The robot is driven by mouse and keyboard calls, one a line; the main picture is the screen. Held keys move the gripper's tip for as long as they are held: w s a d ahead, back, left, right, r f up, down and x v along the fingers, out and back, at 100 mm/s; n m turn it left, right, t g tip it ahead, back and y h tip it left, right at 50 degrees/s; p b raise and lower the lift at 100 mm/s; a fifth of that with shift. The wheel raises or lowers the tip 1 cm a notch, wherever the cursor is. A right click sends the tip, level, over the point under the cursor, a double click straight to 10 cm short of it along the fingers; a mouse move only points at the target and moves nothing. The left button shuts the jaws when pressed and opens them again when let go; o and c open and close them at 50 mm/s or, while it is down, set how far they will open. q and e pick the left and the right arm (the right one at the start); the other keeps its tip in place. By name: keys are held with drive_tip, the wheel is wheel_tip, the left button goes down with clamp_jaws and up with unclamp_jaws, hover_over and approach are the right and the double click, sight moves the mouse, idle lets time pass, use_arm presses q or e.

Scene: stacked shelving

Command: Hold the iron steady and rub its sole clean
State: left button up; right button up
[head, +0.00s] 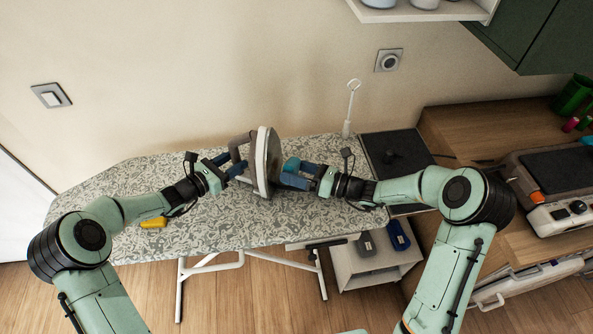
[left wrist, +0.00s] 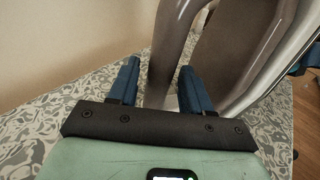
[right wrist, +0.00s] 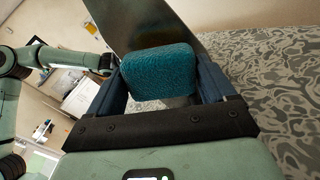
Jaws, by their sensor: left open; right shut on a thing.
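The iron (head: 262,158) stands upright on the patterned ironing board (head: 205,238), its sole facing right. My left gripper (head: 236,166) is open at the iron's handle on the left. In the left wrist view the grey handle (left wrist: 168,45) lies between and beyond its open blue fingers; I cannot tell if they touch it. My right gripper (head: 288,173) is shut on a teal sponge (right wrist: 157,72) on the sole side. In the right wrist view the grey sole (right wrist: 135,28) is right behind the sponge; contact between them is hidden.
A yellow object (head: 153,222) lies on the board's left part. A dark panel (head: 405,153) is at the board's right end, beside a white upright holder (head: 347,128). A wooden counter (head: 463,135) is to the right. The board's left surface is mostly free.

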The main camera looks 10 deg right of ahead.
use_arm(q)
drive_tip(key=shift+w+d+f, duration=0.1)
drive_tip(key=shift+w+d, duration=0.35)
drive_tip(key=shift+d, duration=0.1)
drive_tip(key=c, duration=0.7)
idle(0.3)
